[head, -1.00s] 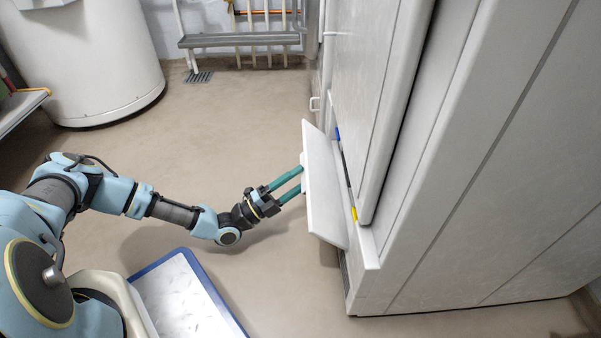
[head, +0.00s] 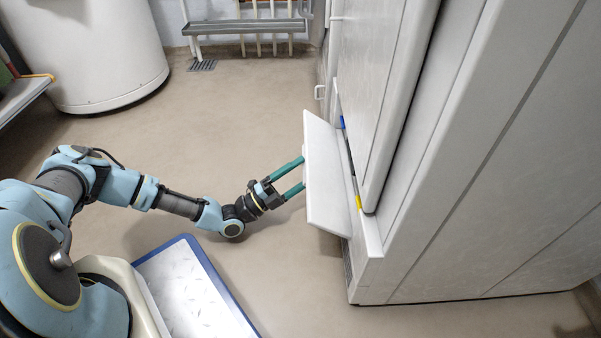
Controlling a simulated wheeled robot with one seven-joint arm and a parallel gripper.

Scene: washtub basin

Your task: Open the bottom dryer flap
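The bottom dryer flap (head: 325,178) is a pale grey panel low on the front of the tall white dryer cabinet (head: 440,210). It is tilted outward, with its upper edge away from the cabinet and a gap behind it. My gripper (head: 302,174) is at the flap's outer face. Its two green fingers are spread apart and their tips meet the flap's face or left edge. Whether a handle lies between the fingertips is hidden by the flap and the viewing angle.
Blue and yellow parts (head: 358,202) show in the gap behind the flap. A blue-rimmed tray-like platform (head: 190,290) lies on the floor at the lower left. A white round tank (head: 85,50) stands at the back left. The floor between is clear.

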